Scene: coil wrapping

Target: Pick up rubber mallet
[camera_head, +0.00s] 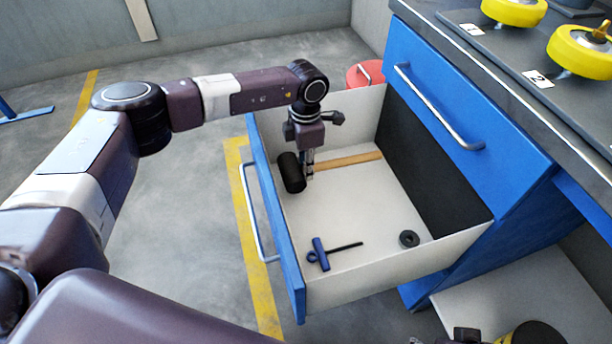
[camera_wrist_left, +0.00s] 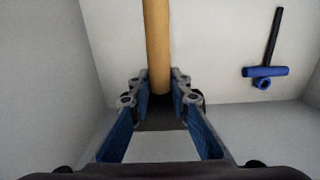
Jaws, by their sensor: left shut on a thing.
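The rubber mallet has a black head (camera_head: 292,172) and a wooden handle (camera_head: 345,161). It is in the open blue drawer (camera_head: 350,292), near the drawer's far end. My left gripper (camera_head: 309,172) reaches down into the drawer and is shut on the mallet where the handle meets the head. In the left wrist view the handle (camera_wrist_left: 157,45) runs up from between the fingers (camera_wrist_left: 158,98), and the dark head (camera_wrist_left: 160,125) shows beyond them. I cannot tell whether the mallet touches the drawer floor.
A blue T-handle tool (camera_head: 320,254) and a small black ring (camera_head: 409,239) lie in the drawer's near part. Drawer walls surround the mallet. The workbench (camera_head: 520,75) with yellow coils (camera_head: 582,50) stands at right. A red round object (camera_head: 365,74) is behind the drawer.

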